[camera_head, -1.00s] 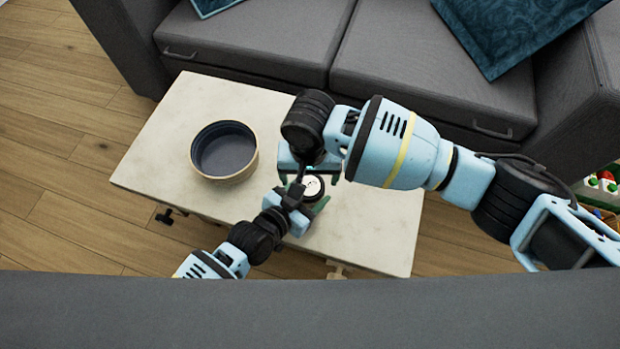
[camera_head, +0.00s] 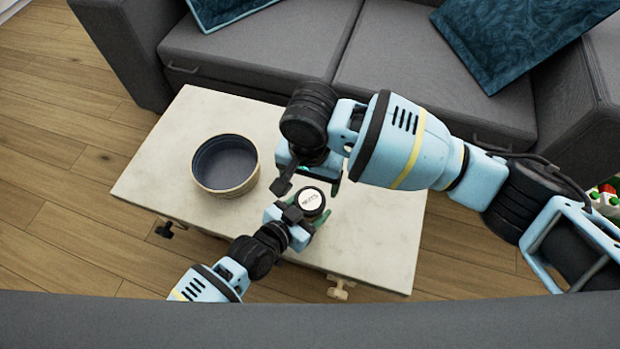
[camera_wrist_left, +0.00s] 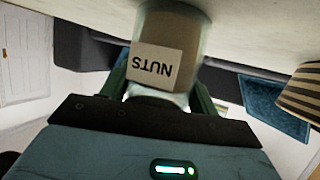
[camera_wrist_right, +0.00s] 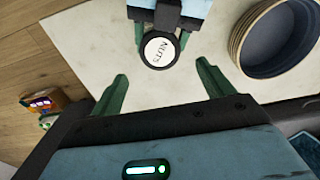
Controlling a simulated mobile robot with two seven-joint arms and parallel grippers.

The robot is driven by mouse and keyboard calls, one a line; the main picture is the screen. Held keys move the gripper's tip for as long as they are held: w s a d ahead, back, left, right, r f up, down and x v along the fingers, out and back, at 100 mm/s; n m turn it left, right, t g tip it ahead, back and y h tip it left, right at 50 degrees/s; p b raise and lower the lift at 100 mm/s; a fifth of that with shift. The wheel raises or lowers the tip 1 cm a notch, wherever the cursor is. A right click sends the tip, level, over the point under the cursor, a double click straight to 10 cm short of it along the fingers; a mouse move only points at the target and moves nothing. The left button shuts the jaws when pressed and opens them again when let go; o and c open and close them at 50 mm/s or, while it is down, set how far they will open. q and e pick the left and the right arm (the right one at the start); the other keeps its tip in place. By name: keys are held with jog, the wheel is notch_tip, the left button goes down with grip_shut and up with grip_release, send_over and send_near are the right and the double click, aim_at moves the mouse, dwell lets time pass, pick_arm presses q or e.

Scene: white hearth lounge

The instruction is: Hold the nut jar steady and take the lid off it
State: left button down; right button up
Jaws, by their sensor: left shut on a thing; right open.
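The lid also shows in the right wrist view (camera_wrist_right: 160,49). The left wrist view shows the clear jar body (camera_wrist_left: 168,62) upside down, with brown contents. My left gripper (camera_head: 318,219) is shut on the jar from the near side. My right gripper (camera_head: 309,182) is open and empty beside the lid; in the right wrist view its fingers (camera_wrist_right: 163,78) are spread, with the lid ahead of them, apart from it.
A wide dark-lined bowl (camera_head: 225,180) stands on the table (camera_head: 370,240) left of the jar. The table's right part is clear. A grey sofa (camera_head: 400,60) with blue cushions is behind. Colourful items (camera_wrist_right: 42,108) are off the table's side.

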aim_at(310, 200)
jog(key=shift+f, duration=4.05)
jog(key=c, duration=1)
jog(key=shift+n, duration=1.7)
jog(key=o, duration=1.1)
